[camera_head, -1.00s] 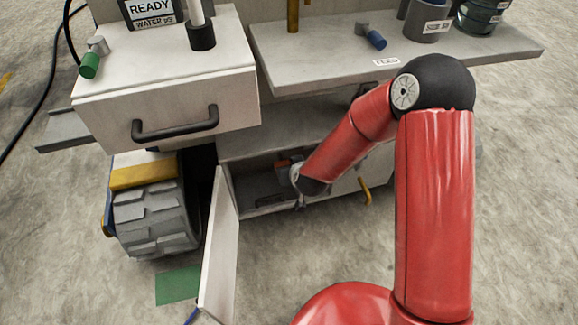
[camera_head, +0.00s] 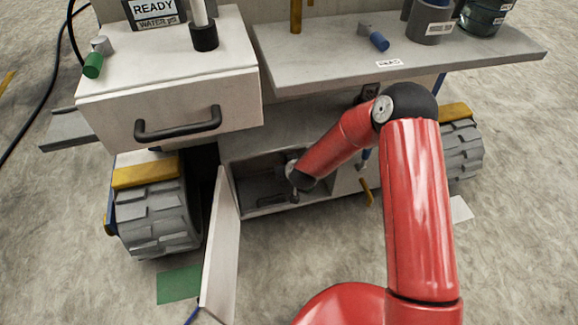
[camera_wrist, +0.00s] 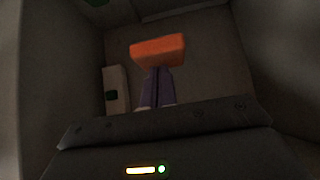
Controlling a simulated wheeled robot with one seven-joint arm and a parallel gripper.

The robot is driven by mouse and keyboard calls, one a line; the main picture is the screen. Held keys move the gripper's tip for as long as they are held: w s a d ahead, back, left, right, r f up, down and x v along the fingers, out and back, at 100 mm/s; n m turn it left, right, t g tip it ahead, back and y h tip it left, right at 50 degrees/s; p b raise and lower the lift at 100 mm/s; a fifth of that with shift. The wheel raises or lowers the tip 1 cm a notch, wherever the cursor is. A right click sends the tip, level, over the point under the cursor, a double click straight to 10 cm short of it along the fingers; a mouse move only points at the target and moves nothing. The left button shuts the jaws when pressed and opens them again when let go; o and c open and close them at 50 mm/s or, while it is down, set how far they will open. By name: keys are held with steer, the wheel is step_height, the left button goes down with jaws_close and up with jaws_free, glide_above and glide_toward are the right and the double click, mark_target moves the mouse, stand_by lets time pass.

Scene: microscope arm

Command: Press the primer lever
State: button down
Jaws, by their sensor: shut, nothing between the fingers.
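An orange block (camera_wrist: 158,50), seemingly the primer lever's pad, shows in the wrist view inside a dim compartment (camera_head: 262,212). My gripper (camera_wrist: 157,74) is shut and empty, its two dark fingers side by side. The fingertips meet the lower edge of the orange block in the picture; I cannot tell whether they touch it. In the head view my wrist reaches into the open low compartment, and the fingers and the orange block are hidden there.
The compartment door (camera_head: 221,245) stands open on the left. A drawer (camera_head: 172,98) with a dark handle is above left, and a grey shelf (camera_head: 400,57) overhangs above right. In the wrist view a pale box with a dark spot (camera_wrist: 114,91) stands left of the fingers.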

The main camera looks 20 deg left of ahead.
steer(key=f+b, duration=0.1)
steer(key=b, duration=0.2)
steer(key=shift+d+f+t, duration=0.1)
steer(key=shift+f+t, duration=0.2)
steer(key=f+b, duration=0.1)
steer(key=b, duration=0.2)
steer(key=f+t+y+b, duration=0.1)
steer(key=b, duration=0.3)
steer(key=shift+s+f+t, duration=0.2)
steer(key=shift+f+t, duration=0.1)
step_height(320, 180, down, 2)
steer(key=b, duration=0.4)
steer(key=shift+f, duration=0.1)
steer(key=shift+d+f, duration=0.1)
